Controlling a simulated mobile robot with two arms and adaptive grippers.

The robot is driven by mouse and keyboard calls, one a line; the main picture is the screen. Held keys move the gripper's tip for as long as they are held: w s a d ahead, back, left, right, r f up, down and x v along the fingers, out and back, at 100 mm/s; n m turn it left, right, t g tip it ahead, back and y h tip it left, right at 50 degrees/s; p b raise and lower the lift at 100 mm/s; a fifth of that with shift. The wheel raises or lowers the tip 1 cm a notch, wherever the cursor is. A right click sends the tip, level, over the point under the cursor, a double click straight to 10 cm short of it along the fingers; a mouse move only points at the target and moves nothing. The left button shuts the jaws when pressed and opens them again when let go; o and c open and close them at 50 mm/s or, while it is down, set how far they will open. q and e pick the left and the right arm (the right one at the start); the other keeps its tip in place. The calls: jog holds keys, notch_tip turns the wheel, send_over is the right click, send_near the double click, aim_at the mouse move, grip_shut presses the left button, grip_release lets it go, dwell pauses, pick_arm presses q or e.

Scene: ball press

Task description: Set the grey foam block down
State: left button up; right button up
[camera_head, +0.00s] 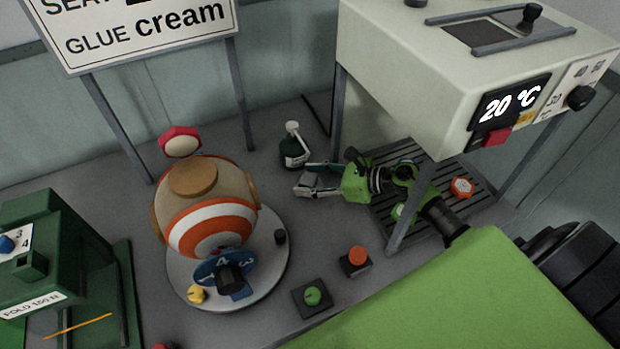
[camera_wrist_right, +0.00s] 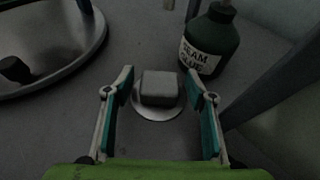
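The grey foam block (camera_wrist_right: 159,88) sits on a small round metal dish (camera_wrist_right: 158,113) on the worktop in the right wrist view. My right gripper (camera_wrist_right: 160,82) is open, with one finger on each side of the block. A gap shows between the block and each finger. In the head view, my right gripper (camera_head: 310,180) is low over the worktop, beside the green glue bottle (camera_head: 294,152). The bottle also shows in the wrist view (camera_wrist_right: 208,45), to the right of the block. My left gripper is in neither view.
A banded ball (camera_head: 212,205) stands on a round turntable (camera_head: 270,263). A heater box (camera_head: 430,85) reading 20 °C stands over a slatted rack (camera_head: 455,215) at right. An orange button (camera_head: 357,257), a green knob (camera_head: 313,296) and a green press (camera_head: 50,260) are nearby.

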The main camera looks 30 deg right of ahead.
jog(key=shift+r+p, duration=0.3)
jog(key=b+v, duration=0.2)
jog(key=v, duration=0.8)
jog(key=shift+s+d, duration=0.2)
jog(key=shift+s, duration=0.1)
jog(key=shift+s+d+r, duration=0.35)
jog(key=shift+s+d, duration=0.05)
